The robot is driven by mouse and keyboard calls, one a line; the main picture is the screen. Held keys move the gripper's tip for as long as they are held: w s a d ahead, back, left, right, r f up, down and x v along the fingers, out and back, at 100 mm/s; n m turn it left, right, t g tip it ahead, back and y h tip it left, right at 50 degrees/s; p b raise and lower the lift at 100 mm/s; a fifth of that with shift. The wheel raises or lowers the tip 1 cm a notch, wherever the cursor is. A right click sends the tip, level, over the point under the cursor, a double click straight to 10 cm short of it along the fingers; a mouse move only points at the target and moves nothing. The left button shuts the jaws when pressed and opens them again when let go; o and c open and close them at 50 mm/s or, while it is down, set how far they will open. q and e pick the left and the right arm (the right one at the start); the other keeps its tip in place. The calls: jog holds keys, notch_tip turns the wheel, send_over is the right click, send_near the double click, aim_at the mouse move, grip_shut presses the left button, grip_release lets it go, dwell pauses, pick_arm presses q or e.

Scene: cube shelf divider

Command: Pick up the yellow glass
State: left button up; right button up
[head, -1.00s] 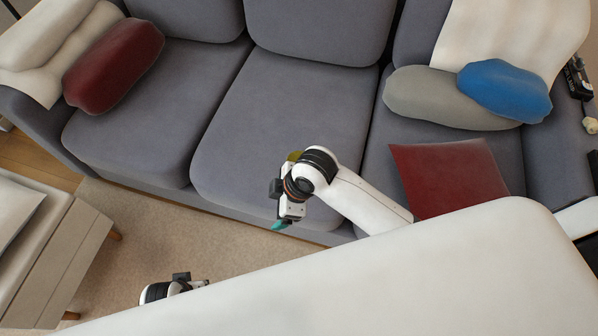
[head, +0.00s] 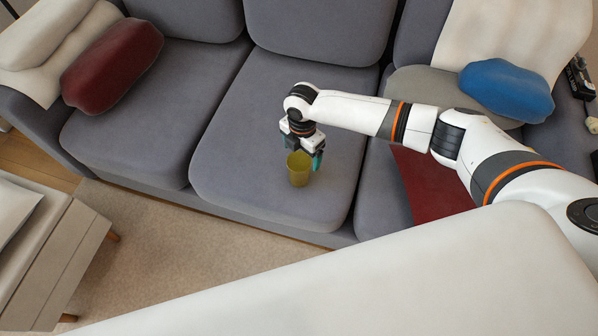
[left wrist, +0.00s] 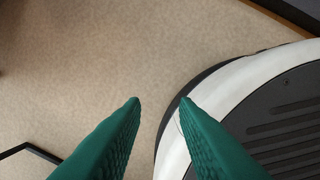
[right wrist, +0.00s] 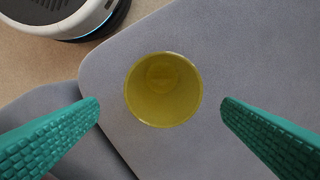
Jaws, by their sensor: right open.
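The yellow glass (head: 299,171), translucent, stands upright on the middle seat of the grey sofa. In the right wrist view the glass (right wrist: 163,90) is seen from above, between the two teal fingertips with a gap on each side. My right gripper (head: 305,158) is open and points down at the glass, just behind it in the head view; one finger is mostly hidden there. The right gripper (right wrist: 159,103) touches nothing in its wrist view. My left gripper (left wrist: 160,100) has its fingers apart with nothing between them, over the carpet and my base. It is out of the head view.
The grey sofa (head: 235,150) has free seat around the glass. Dark red cushions lie at the left (head: 112,66) and right (head: 428,180). A blue cushion (head: 506,90) rests on a grey one. A low bench (head: 55,245) stands at the left on the beige carpet (head: 165,245).

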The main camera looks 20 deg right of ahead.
aim_at(299, 167)
jog(key=f, duration=0.2)
jog(key=f+b, duration=0.1)
jog(key=f, duration=0.1)
jog(key=a+f, duration=0.1)
jog(key=f, duration=0.1)
jog(key=shift+s+f+b, duration=0.1)
jog(key=shift+f+b, duration=0.2)
jog(key=shift+f, duration=0.1)
jog(key=shift+d+f, duration=0.1)
jog(key=shift+f, duration=0.25)
jog(key=c, duration=1.1)
pick_arm(q)
jog(key=w+r, duration=0.3)
jog(key=r, duration=0.2)
jog(key=shift+w+d, duration=0.25)
jog(key=shift+w, duration=0.05)
pick_arm(e)
jog(key=shift+c, duration=0.6)
pick_arm(q)
jog(key=shift+r, duration=0.1)
pick_arm(e)
jog(key=shift+r, duration=0.2)
